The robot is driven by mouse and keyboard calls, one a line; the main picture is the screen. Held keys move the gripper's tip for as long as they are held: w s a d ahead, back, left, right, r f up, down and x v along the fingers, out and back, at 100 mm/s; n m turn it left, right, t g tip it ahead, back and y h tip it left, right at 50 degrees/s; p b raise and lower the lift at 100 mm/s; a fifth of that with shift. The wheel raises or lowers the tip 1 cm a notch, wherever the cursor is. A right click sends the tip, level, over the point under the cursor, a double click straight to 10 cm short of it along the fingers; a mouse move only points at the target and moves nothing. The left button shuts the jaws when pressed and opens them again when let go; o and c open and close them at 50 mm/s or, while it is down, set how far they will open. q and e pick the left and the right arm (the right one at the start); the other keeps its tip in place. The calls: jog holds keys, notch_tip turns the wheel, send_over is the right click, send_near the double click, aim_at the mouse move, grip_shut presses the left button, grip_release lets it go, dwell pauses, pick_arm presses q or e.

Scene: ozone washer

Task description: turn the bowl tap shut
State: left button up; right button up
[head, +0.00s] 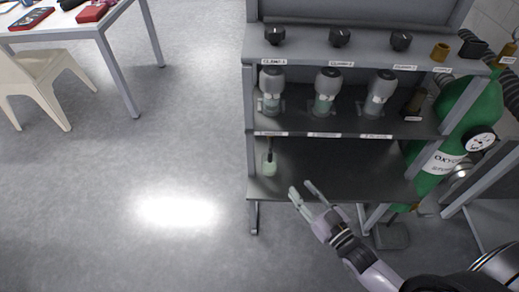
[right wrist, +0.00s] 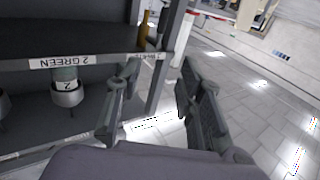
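I cannot tell for certain which fitting is the bowl tap. The candidates on the grey rack's top ledge are a left black knob (head: 275,36), a middle black knob (head: 340,37), a right black knob (head: 400,40) and a brass fitting (head: 440,52). My right gripper (head: 303,190) is open and empty, in front of the lower shelf and well below the ledge. Its two fingers stand apart in the right wrist view (right wrist: 160,105), with floor showing between them. My left gripper is in neither view.
Clear-and-grey vessels (head: 325,95) stand on the rack's middle shelf. A small flask (head: 269,166) is on the lower shelf. A green oxygen cylinder (head: 455,125) with a gauge stands at the right. A pale chair (head: 40,80) and white table are far left; floor between is clear.

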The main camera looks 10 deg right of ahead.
aim_at(272, 154)
jog(key=x, duration=1.7)
jog(key=shift+d, duration=0.1)
grip_shut()
